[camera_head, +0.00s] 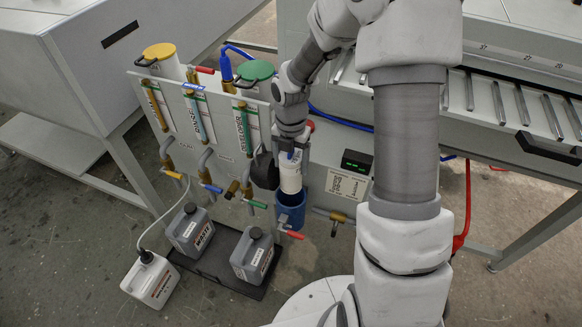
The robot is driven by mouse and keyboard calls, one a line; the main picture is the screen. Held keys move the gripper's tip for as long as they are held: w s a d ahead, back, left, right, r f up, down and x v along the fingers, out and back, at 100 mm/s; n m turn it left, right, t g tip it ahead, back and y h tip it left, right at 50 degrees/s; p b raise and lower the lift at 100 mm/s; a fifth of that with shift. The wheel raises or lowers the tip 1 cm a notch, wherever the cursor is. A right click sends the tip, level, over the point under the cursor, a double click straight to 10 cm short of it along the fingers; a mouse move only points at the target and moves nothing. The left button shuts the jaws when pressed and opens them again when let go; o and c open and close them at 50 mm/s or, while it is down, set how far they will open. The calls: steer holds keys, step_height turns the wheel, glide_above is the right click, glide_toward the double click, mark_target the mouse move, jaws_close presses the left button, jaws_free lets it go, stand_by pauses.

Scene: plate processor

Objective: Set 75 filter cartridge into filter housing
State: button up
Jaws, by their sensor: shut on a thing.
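My gripper (291,152) is at the centre, pointing down, with its fingers around the top of a white filter cartridge (290,178). The cartridge is upright with small dark print on its side. Directly below it is the blue filter housing (290,212), an open-topped cup on the front of the plate processor. The cartridge's lower end overlaps the housing's top in this view; I cannot tell whether it is inside the rim or just above it. My arm comes down from the upper right and covers part of the machine.
Left of the housing are pipes and coloured valve handles, with a red one (295,235) beside its base. Grey jugs (191,230) (252,256) stand on a dark tray (215,274) on the floor. A white waste jug (150,279) is at left. A black display box (356,161) sits right of the cartridge.

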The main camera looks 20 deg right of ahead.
steer(key=shift+f+b, duration=1.95)
steer(key=shift+b, duration=0.05)
steer(key=shift+r+p, duration=0.1)
steer(key=shift+p, duration=0.3)
steer(key=shift+f, duration=0.35)
steer(key=shift+f, duration=0.1)
steer(key=shift+f+b, duration=0.35)
steer(key=shift+f, duration=0.35)
steer(key=shift+f, duration=0.1)
steer(key=shift+f+b, duration=1)
steer(key=shift+f, duration=0.9)
steer(key=shift+f, duration=0.1)
